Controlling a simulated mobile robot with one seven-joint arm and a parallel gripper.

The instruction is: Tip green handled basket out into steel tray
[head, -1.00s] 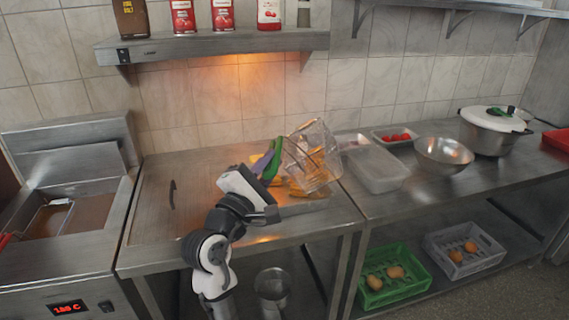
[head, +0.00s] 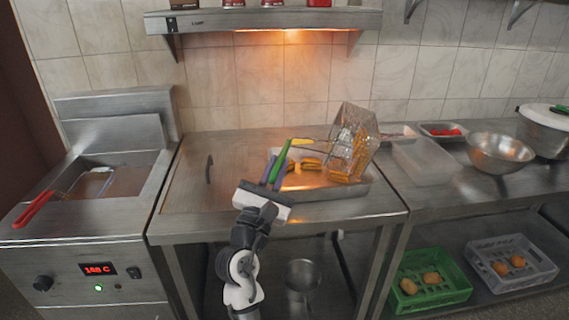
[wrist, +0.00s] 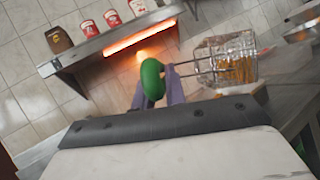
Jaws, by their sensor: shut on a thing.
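The green handled basket (head: 352,145) is a wire mesh basket, tilted over the right part of the steel tray (head: 335,190). Golden fries show inside the basket, and some golden pieces lie in the tray. My gripper (head: 275,178) is shut on the basket's green handle (head: 281,162), left of the basket and above the tray's left end. In the wrist view, the green handle (wrist: 151,82) sits between the purple fingers, and the basket (wrist: 226,60) with fries hangs out to the right. Part of the tray is hidden behind the basket.
A fryer with a red-handled basket (head: 36,208) stands at left. A heat lamp shelf (head: 262,20) hangs above the tray. The counter left of the tray is clear.

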